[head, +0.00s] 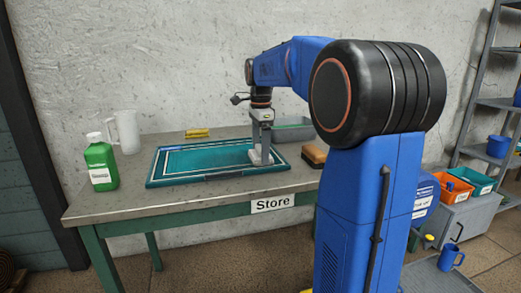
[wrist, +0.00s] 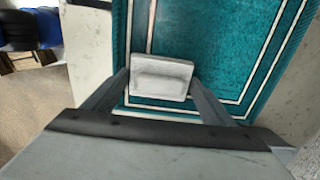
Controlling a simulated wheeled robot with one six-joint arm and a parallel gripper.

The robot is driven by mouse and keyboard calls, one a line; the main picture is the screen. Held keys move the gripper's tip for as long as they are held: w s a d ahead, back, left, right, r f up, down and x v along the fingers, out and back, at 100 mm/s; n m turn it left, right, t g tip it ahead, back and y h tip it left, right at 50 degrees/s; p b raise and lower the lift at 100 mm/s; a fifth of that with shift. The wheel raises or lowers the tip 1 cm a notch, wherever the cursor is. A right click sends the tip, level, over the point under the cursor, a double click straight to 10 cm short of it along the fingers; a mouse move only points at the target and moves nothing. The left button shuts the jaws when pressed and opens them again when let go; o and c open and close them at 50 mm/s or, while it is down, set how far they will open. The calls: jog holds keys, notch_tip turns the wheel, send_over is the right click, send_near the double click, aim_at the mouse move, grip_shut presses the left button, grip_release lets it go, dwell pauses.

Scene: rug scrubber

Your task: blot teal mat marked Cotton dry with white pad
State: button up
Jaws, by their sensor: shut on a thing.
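The teal mat (head: 205,160) with white border lines lies flat on the table at its middle; it also fills much of the wrist view (wrist: 215,35). A small dark strip lies along its front edge, its marking too small to read. My gripper (head: 262,155) is over the right end of the mat, pointing down. In the wrist view my gripper (wrist: 162,85) is shut on the white pad (wrist: 162,75), one finger on each side. The pad is at mat level near the border lines; I cannot tell whether it touches the mat.
On the table (head: 130,205), a green bottle (head: 100,163) and a clear jug (head: 126,132) stand left. A yellow item (head: 197,133) and a grey-green tray (head: 293,131) lie behind the mat. A brown brush or sponge (head: 314,154) is right. Bins stand on a cabinet (head: 470,210).

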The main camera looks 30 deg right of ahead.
dwell(0.4)
jog(key=shift+r, duration=2.2)
